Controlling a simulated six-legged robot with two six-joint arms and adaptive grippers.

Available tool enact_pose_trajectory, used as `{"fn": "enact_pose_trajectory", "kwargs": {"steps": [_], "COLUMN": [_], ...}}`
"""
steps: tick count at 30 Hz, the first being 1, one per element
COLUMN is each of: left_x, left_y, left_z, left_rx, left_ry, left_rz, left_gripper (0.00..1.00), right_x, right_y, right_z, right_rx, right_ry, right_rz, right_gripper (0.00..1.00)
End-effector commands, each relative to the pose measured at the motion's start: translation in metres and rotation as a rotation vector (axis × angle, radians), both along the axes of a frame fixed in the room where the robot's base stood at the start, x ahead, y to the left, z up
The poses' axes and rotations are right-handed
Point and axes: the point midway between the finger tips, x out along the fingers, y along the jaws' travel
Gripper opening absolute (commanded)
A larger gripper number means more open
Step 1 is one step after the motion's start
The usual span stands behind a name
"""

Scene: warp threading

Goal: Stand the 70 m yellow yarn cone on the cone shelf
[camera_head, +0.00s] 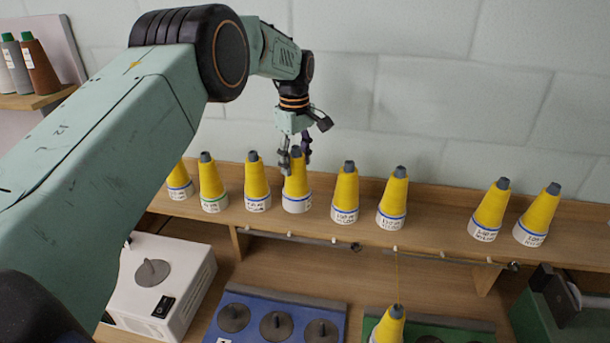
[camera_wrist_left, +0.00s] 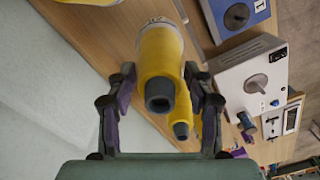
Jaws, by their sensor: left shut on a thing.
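Several yellow yarn cones with grey tips and white lower bands line the long wooden cone shelf (camera_head: 440,212) in the head view. My left gripper (camera_head: 295,158) is shut on the top of one yellow cone (camera_head: 297,186), between two others in the row. That cone is upright, with its base at shelf level; I cannot tell whether it touches the board. In the left wrist view, the fingers of my left gripper (camera_wrist_left: 158,80) flank the yellow cone (camera_wrist_left: 161,50). The labels are too small to read surely. My right gripper is not in view.
Neighbouring cones (camera_head: 257,182) (camera_head: 345,190) stand close on both sides. A gap on the shelf lies further right. Below are a white box (camera_head: 190,290), a blue panel (camera_head: 255,300) with grey discs, and another yellow cone (camera_head: 388,328) with thread rising from it.

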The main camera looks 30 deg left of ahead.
Motion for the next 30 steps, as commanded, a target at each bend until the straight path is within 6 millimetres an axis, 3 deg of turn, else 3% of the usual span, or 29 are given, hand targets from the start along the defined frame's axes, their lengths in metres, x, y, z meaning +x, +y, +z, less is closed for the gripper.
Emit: {"fn": "enact_pose_trajectory", "kwargs": {"steps": [12, 23, 24, 30], "left_x": [0.003, 0.004, 0.004, 0.004], "left_y": [0.0, -0.001, -0.001, -0.001], "left_z": [-0.04, -0.045, -0.046, -0.045], "left_rx": [0.001, 0.0, 0.0, 0.0], "left_ry": [-0.001, -0.002, -0.001, -0.001], "left_rz": [-0.001, -0.002, -0.002, -0.001], "left_gripper": [0.3, 0.3, 0.53, 0.7], "right_x": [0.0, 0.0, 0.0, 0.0], "right_y": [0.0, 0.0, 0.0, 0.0], "right_z": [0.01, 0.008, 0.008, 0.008], "right_rx": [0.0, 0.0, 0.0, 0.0], "right_ry": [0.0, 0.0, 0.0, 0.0], "right_rz": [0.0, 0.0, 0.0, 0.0], "right_gripper": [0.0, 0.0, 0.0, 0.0]}}
